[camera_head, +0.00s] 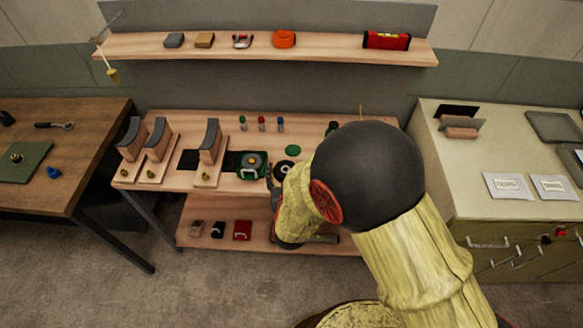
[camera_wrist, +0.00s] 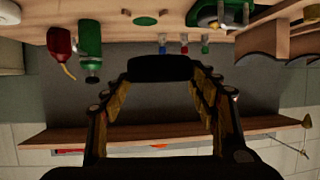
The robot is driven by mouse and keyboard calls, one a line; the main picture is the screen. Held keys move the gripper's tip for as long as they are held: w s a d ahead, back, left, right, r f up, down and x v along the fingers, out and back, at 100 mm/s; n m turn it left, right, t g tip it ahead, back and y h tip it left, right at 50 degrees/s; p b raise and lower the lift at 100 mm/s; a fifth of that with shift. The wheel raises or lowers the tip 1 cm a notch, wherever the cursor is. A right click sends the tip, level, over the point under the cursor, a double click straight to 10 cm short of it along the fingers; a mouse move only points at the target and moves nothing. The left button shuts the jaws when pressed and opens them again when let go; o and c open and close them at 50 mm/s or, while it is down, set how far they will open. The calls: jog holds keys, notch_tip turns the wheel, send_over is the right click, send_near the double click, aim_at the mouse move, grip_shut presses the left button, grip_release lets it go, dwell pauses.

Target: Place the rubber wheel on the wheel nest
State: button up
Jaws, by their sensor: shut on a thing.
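The rubber wheel (camera_head: 284,170), a black ring with a pale hub, is at the front part of the middle bench. In the wrist view it shows edge-on as a dark block (camera_wrist: 160,67) between my fingertips. My gripper (camera_head: 276,184) is shut on it; its fingers also show in the wrist view. The wheel appears raised off the bench, but the head view does not make the height clear. A flat green disc (camera_head: 293,150) lies on the bench behind the wheel; I cannot tell if it is the wheel nest. My arm hides the bench's right part.
A green device with a round top (camera_head: 252,164) stands just left of the wheel. Wooden stands with curved dark tops (camera_head: 209,141) are farther left. Small coloured vials (camera_head: 262,124) stand behind. A red bottle (camera_wrist: 60,42) and a green bottle (camera_wrist: 88,45) show in the wrist view.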

jog(key=a, duration=0.1)
jog(key=s+a, duration=0.1)
jog(key=shift+a+r, duration=0.3)
jog(key=shift+r, duration=0.1)
jog(key=shift+w+f, duration=0.1)
jog(key=shift+w, duration=0.15)
jog(key=w+d+f+b, duration=0.1)
jog(key=w+f, duration=0.2)
jog(key=w, duration=0.1)
jog(key=w+d+f+b, duration=0.1)
jog(key=w+d+f, duration=0.1)
jog(key=w+f, duration=0.1)
jog(key=w+d+f+b, duration=0.1)
jog(key=w+f+b, duration=0.1)
jog(key=w, duration=0.3)
jog(key=shift+d+f, duration=0.15)
jog(key=shift+f, duration=0.25)
jog(key=shift+w+d+f+b, duration=0.15)
jog(key=shift+f+b, duration=0.25)
jog(key=shift+f, duration=0.6)
jog(key=shift+w+a+f+b, duration=0.15)
jog(key=shift+f+b, duration=0.25)
jog(key=shift+f, duration=0.55)
jog(key=shift+d, duration=0.1)
jog(key=shift+f, duration=0.2)
jog(key=o, duration=1.4)
jog(key=shift+c, duration=0.2)
